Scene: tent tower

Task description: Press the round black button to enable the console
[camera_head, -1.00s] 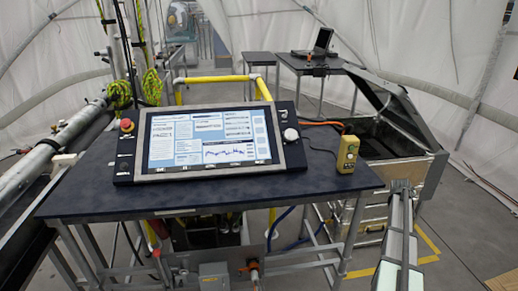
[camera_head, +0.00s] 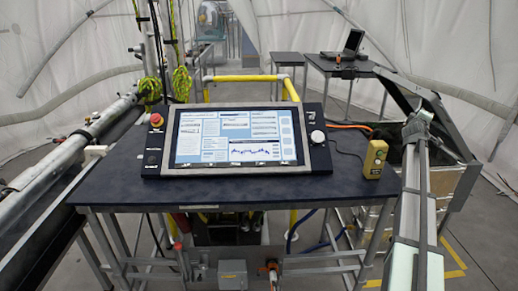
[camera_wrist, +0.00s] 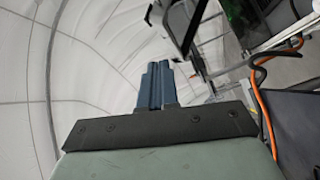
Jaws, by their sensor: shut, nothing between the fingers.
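The console (camera_head: 238,140) lies tilted on a dark table, with a lit screen between two black side panels. The left panel carries a red emergency knob (camera_head: 156,120) at the top and a small round black button (camera_head: 152,158) lower down, faint against the panel. The right panel has a white knob (camera_head: 317,136). My gripper (camera_wrist: 155,82) is shut and empty in the wrist view, with its blue-grey fingers together. In the head view my arm stands to the right of the console; its fingers cannot be made out there. The fingers are apart from the button, which the wrist view does not show.
The dark table (camera_head: 230,190) has bare room in front of the console. A yellow handheld box (camera_head: 375,159) stands on its right side. An orange cable (camera_wrist: 265,125) runs near the table edge.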

